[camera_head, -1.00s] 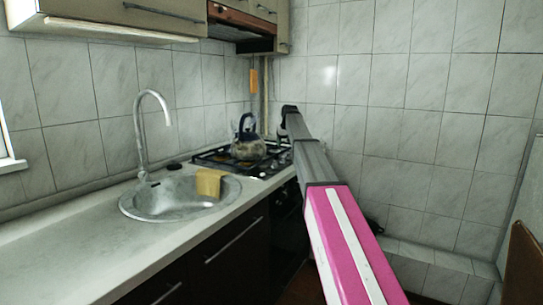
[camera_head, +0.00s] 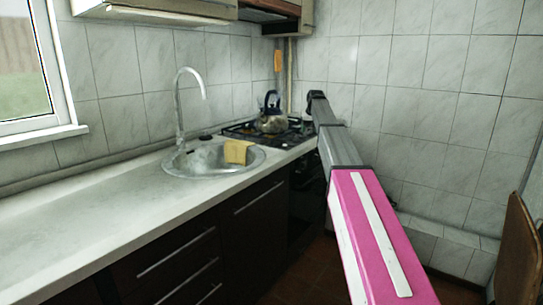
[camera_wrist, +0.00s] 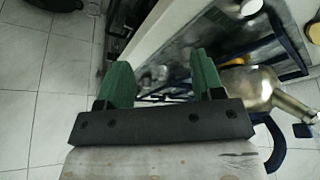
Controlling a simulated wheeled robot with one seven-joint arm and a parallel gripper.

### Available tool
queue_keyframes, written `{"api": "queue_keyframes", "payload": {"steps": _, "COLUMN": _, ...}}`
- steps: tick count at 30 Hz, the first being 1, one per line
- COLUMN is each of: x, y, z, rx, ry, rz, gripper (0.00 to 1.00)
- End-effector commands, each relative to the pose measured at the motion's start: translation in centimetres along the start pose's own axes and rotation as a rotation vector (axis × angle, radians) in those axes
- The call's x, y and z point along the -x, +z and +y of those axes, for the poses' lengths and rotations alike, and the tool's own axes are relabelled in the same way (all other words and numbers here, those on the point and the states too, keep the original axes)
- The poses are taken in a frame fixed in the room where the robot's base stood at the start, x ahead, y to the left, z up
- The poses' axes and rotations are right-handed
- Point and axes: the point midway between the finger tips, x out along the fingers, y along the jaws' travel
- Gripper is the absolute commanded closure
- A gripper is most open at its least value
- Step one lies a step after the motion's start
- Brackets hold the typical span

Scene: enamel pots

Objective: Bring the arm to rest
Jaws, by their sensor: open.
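My arm reaches forward in the head view, with a pink section (camera_head: 378,240) close to the camera and grey links beyond it. Its dark far end (camera_head: 316,97) is near the tiled wall, right of the kettle; the jaws cannot be made out there. In the wrist view my gripper (camera_wrist: 162,80) shows two green fingers spread apart, with nothing between them. The kettle (camera_head: 270,122) stands on the black hob (camera_head: 240,131). A metal kettle body (camera_wrist: 245,88) also shows in the wrist view, right of the fingers and apart from them.
A brown board-like object (camera_head: 517,250) stands at the right edge. Floor shows between cabinets and arm.

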Motion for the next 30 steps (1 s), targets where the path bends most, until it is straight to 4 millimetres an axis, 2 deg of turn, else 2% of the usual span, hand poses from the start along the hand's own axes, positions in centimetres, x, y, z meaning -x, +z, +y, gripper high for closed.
{"api": "queue_keyframes", "payload": {"steps": 1, "x": -0.6, "y": 1.1, "z": -0.1, "rx": -0.002, "ry": 0.0, "rz": -0.006, "gripper": 0.39}}
{"api": "queue_keyframes", "payload": {"steps": 7, "x": -3.0, "y": 4.4, "z": -0.5, "rx": -0.01, "ry": 0.0, "rz": -0.026, "gripper": 0.39}}
{"api": "queue_keyframes", "payload": {"steps": 14, "x": -7.0, "y": 10.9, "z": -1.2, "rx": -0.026, "ry": 0.001, "rz": -0.066, "gripper": 0.39}}
{"api": "queue_keyframes", "payload": {"steps": 17, "x": -9.2, "y": 15.3, "z": -1.7, "rx": -0.035, "ry": 0.001, "rz": -0.091, "gripper": 0.39}}
{"api": "queue_keyframes", "payload": {"steps": 24, "x": -15.1, "y": 29.6, "z": -3.4, "rx": -0.066, "ry": 0.007, "rz": -0.174, "gripper": 0.39}}
{"api": "queue_keyframes", "payload": {"steps": 29, "x": -17.4, "y": 39.2, "z": -4.5, "rx": -0.086, "ry": 0.011, "rz": -0.23, "gripper": 0.39}}
{"api": "queue_keyframes", "payload": {"steps": 30, "x": -17.9, "y": 41.6, "z": -4.8, "rx": -0.091, "ry": 0.012, "rz": -0.244, "gripper": 0.39}}
